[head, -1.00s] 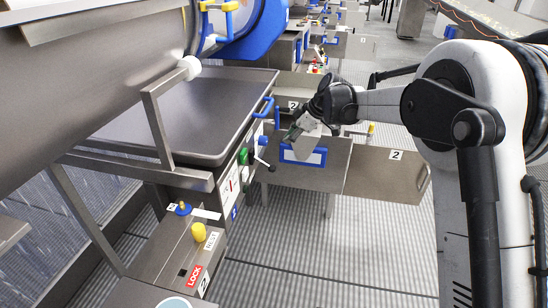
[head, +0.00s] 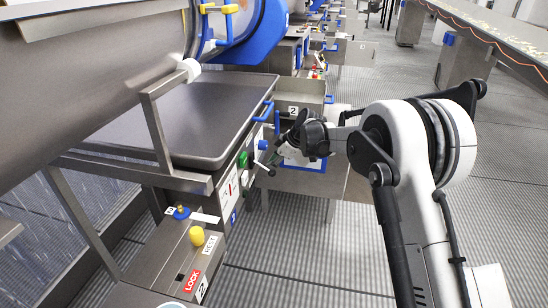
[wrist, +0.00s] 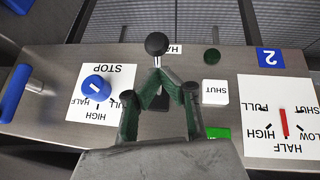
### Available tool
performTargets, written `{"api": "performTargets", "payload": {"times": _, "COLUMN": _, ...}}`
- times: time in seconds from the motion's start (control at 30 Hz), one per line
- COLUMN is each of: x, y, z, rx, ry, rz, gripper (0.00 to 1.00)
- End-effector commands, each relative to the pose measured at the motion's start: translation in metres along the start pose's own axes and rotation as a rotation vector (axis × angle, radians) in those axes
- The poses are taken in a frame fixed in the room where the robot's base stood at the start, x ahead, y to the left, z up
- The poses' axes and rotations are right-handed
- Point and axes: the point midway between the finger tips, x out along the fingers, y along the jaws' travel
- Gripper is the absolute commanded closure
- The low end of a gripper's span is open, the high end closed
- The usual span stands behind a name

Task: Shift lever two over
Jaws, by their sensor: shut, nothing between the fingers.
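The lever is a metal shaft with a black ball knob (wrist: 157,44) on the grey control panel (wrist: 55,55) of station two. In the head view its knob (head: 271,172) shows just below my gripper (head: 277,158). In the wrist view the green-padded fingers of my gripper (wrist: 160,76) are bent inward with their tips together. A blue "2" label (wrist: 269,58) is to the right, and a white label behind the shaft is partly hidden.
A blue knob (wrist: 95,88) on a STOP/HALF plate is left of the lever. A white SHUT button (wrist: 214,87), a dark green button (wrist: 211,55) and a red pointer (wrist: 284,122) are to the right. A blue handle (wrist: 15,93) sticks out at far left.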

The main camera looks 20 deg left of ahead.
Motion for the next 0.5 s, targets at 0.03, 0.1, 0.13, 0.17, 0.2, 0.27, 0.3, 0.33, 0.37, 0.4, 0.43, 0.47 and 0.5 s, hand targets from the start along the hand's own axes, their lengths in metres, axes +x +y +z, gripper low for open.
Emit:
{"api": "performTargets", "payload": {"times": 0.03, "x": 0.0047, "y": 0.0, "z": 0.0043, "rx": 0.0, "ry": 0.0, "rz": 0.0, "gripper": 1.0}}
{"api": "performTargets", "payload": {"times": 0.1, "x": 0.0083, "y": 0.0001, "z": 0.008, "rx": 0.0, "ry": 0.0, "rz": 0.0, "gripper": 1.0}}
{"api": "performTargets", "payload": {"times": 0.13, "x": 0.0093, "y": 0.0001, "z": 0.0091, "rx": 0.0, "ry": 0.0, "rz": 0.0, "gripper": 1.0}}
{"api": "performTargets", "payload": {"times": 0.17, "x": 0.0101, "y": 0.0001, "z": 0.01, "rx": -0.001, "ry": 0.0, "rz": 0.0, "gripper": 1.0}}
{"api": "performTargets", "payload": {"times": 0.2, "x": 0.0109, "y": 0.0001, "z": 0.011, "rx": -0.001, "ry": 0.0, "rz": 0.0, "gripper": 1.0}}
{"api": "performTargets", "payload": {"times": 0.27, "x": 0.0115, "y": 0.0001, "z": 0.0118, "rx": -0.001, "ry": 0.0, "rz": 0.0, "gripper": 1.0}}
{"api": "performTargets", "payload": {"times": 0.3, "x": 0.0117, "y": 0.0001, "z": 0.0121, "rx": -0.001, "ry": 0.0, "rz": 0.0, "gripper": 1.0}}
{"api": "performTargets", "payload": {"times": 0.33, "x": 0.0117, "y": 0.0001, "z": 0.0121, "rx": -0.001, "ry": 0.0, "rz": 0.0, "gripper": 1.0}}
{"api": "performTargets", "payload": {"times": 0.37, "x": 0.0117, "y": 0.0, "z": 0.0121, "rx": -0.001, "ry": 0.0, "rz": 0.0, "gripper": 1.0}}
{"api": "performTargets", "payload": {"times": 0.4, "x": 0.0116, "y": 0.0, "z": 0.012, "rx": -0.001, "ry": 0.0, "rz": 0.0, "gripper": 1.0}}
{"api": "performTargets", "payload": {"times": 0.43, "x": 0.0116, "y": 0.0, "z": 0.012, "rx": -0.001, "ry": 0.0, "rz": 0.0, "gripper": 1.0}}
{"api": "performTargets", "payload": {"times": 0.47, "x": 0.0116, "y": 0.0, "z": 0.0119, "rx": -0.001, "ry": 0.0, "rz": 0.0, "gripper": 1.0}}
{"api": "performTargets", "payload": {"times": 0.5, "x": 0.0116, "y": 0.0, "z": 0.0119, "rx": -0.001, "ry": 0.0, "rz": 0.0, "gripper": 1.0}}
